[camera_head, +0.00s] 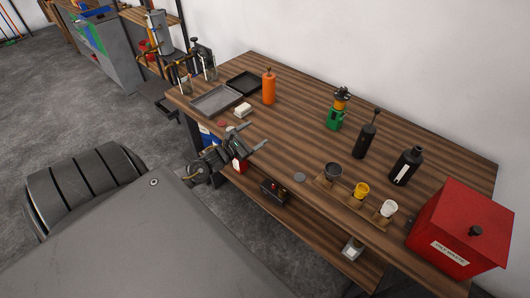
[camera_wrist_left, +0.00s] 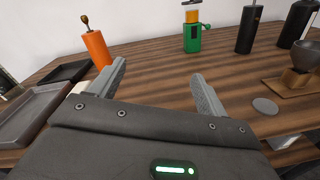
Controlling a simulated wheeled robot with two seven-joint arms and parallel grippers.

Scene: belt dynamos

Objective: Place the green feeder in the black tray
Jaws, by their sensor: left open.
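The green feeder (camera_head: 335,118) stands upright on the wooden table, with a dark and yellow top. It also shows in the left wrist view (camera_wrist_left: 192,38), beyond my fingers. The black tray (camera_head: 244,83) lies at the back left of the table, beside a grey tray, and its edge shows in the left wrist view (camera_wrist_left: 68,74). It looks empty. My left gripper (camera_head: 253,142) is open and empty at the table's front edge, in front and left of the feeder. It also shows in the left wrist view (camera_wrist_left: 158,78). My right gripper is not in view.
An orange grinder (camera_head: 268,88) stands between the black tray and the feeder. A wooden cup holder (camera_head: 340,196) and a red box (camera_head: 459,229) are at the front right. The table's middle is clear.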

